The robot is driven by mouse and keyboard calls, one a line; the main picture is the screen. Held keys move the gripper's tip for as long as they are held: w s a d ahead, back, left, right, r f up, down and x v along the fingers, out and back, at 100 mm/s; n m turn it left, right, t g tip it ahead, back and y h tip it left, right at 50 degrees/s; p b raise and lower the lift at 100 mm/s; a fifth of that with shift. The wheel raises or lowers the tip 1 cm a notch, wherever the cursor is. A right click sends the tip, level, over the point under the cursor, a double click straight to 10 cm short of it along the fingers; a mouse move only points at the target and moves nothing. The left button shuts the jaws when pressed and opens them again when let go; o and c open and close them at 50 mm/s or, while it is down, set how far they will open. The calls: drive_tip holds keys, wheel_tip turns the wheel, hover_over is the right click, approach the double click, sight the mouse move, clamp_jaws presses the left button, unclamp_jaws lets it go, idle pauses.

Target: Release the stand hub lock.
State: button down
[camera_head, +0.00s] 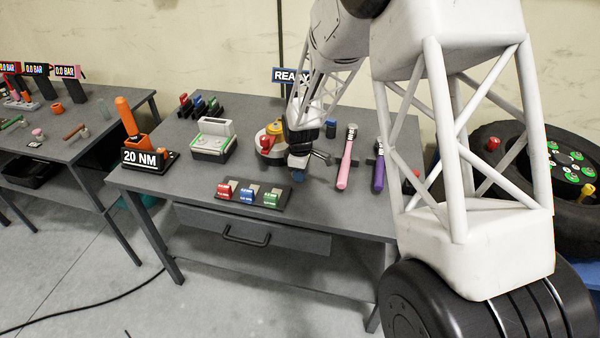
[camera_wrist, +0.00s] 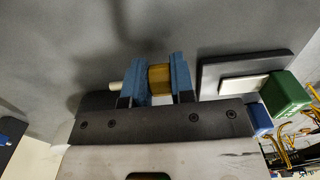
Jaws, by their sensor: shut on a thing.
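My gripper (camera_head: 299,174) is low over the table, near its front middle, with blue finger pads. In the wrist view my gripper (camera_wrist: 159,80) is shut on a yellow-brown piece (camera_wrist: 160,78) between the pads. A pale rod (camera_wrist: 116,86) sticks out beyond the left finger. A round pale stand with a yellow top (camera_head: 274,128) and a red part stands just left of and behind my gripper, partly hidden by it. I cannot tell which part is the hub lock, or whether the held piece belongs to the stand.
A dark tray (camera_head: 230,202) with red, blue and green blocks lies front left. Pink (camera_head: 345,165) and purple (camera_head: 378,172) handled tools lie to the right. A READY sign (camera_head: 290,76) stands behind. A 20 NM device (camera_head: 146,158) is far left.

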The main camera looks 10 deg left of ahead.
drive_tip(key=shift+s, duration=1.15)
drive_tip(key=c, duration=1)
unclamp_jaws()
drive_tip(key=shift+s, duration=0.1)
drive_tip(key=shift+o, duration=0.2)
drive_tip(key=shift+r, duration=0.2)
drive_tip(key=shift+r, duration=0.55)
wheel_tip(320, 180, up, 6)
drive_tip(key=shift+r, duration=0.15)
